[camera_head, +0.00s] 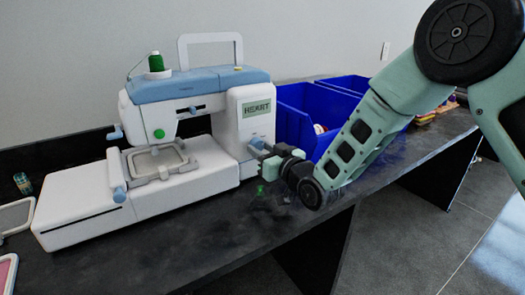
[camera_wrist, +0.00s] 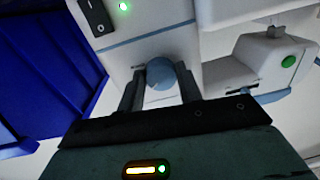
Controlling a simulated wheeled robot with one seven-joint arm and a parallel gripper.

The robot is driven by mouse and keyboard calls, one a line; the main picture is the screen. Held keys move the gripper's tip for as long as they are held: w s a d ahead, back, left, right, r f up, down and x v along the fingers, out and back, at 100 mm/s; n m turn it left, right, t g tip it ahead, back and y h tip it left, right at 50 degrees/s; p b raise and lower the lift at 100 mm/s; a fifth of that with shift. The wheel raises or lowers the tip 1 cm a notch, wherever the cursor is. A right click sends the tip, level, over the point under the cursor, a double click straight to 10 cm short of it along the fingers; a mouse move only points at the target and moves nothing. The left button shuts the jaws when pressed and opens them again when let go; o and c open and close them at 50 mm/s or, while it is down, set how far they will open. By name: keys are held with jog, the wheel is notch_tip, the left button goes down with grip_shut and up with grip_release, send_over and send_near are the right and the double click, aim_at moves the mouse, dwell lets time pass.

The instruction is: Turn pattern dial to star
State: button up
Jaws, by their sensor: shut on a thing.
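The white and blue sewing machine (camera_head: 190,130) stands on the dark bench, and its small screen (camera_head: 257,107) reads HEART. In the wrist view the round blue pattern dial (camera_wrist: 161,73) sits on the machine's white side, between my two dark fingers. My gripper (camera_wrist: 160,82) is shut on the dial, one finger on each side of it. In the head view my gripper (camera_head: 264,157) reaches the machine's right side from the right. There the fingertips and the dial are small and partly hidden by each other.
Blue bins (camera_head: 295,126) stand right behind my gripper and show at the left in the wrist view. A green thread spool (camera_head: 157,63) tops the machine. The front bench is mostly clear.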

jog(key=n+b, duration=0.2)
jog(key=shift+f+n+b, duration=0.15)
jog(key=shift+n+b, duration=0.2)
jog(key=shift+n, duration=0.05)
jog(key=n+b, duration=0.4)
jog(key=n, duration=0.1)
jog(key=n+b, duration=0.3)
jog(key=shift+r+n+h, duration=0.25)
jog(key=shift+n+h, duration=0.05)
jog(key=shift+h, duration=0.1)
jog(key=o, duration=1)
jog(key=shift+d, duration=0.1)
jog(key=v, duration=1.7)
jog(key=shift+r, duration=0.15)
